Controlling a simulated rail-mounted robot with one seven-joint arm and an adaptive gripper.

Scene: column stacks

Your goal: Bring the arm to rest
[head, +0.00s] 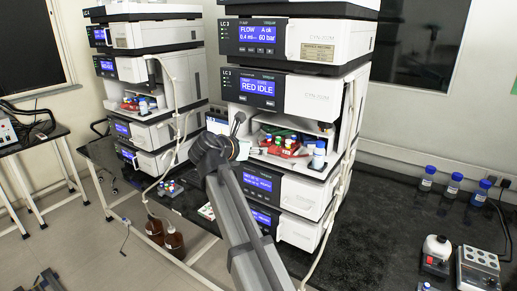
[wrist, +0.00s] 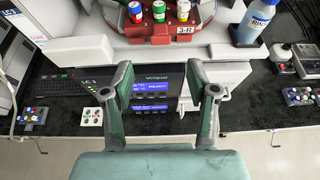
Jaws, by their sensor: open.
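My gripper (head: 240,134) is at the open shelf of the middle column stack (head: 316,88), at the end of my raised grey arm. In the wrist view my gripper (wrist: 160,82) has its two fingers wide apart, with nothing between them. Beyond the fingertips is a red vial rack (wrist: 165,28) holding blue-, green- and yellow-capped vials. The fingers appear apart from the rack. In the head view my arm hides part of the stack's lower units.
A blue-capped bottle (wrist: 256,22) stands right of the rack. Another stack (head: 160,70) is at left. Blue-capped bottles (head: 453,184) and small bench devices (head: 478,268) stand on the black bench at right. Brown bottles (head: 174,244) are on the floor. Much of the right bench (head: 385,215) is clear.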

